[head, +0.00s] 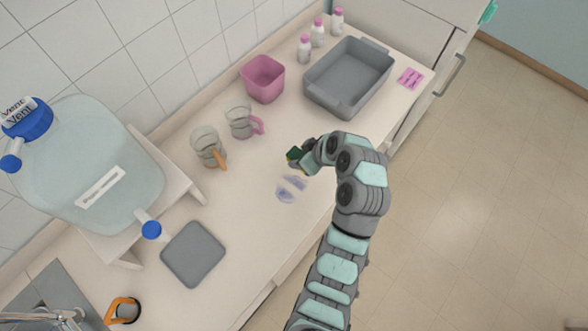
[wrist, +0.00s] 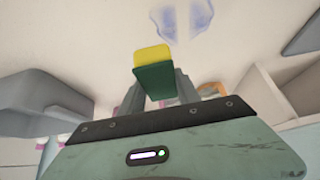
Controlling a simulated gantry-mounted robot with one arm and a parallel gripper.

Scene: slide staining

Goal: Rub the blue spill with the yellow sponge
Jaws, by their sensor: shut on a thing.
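My gripper (head: 302,157) is shut on the sponge, which has a dark green layer and a yellow layer. In the wrist view the sponge (wrist: 154,70) sits between the two fingers (wrist: 157,92), its yellow face away from the palm. In the head view the sponge (head: 294,154) is small and partly hidden by my gripper. The blue spill (head: 288,188) is a pair of faint bluish-purple patches on the counter, just below the sponge in the picture. The spill also shows at the top of the wrist view (wrist: 182,18). The sponge appears apart from the spill; its height above the counter is unclear.
Two beakers with an orange handle (head: 209,146) and a pink handle (head: 240,122) stand left of my gripper. A pink bin (head: 263,79), a grey tub (head: 347,105) and several bottles (head: 318,34) are farther back. A grey mat (head: 193,254) lies near the large jug (head: 85,165).

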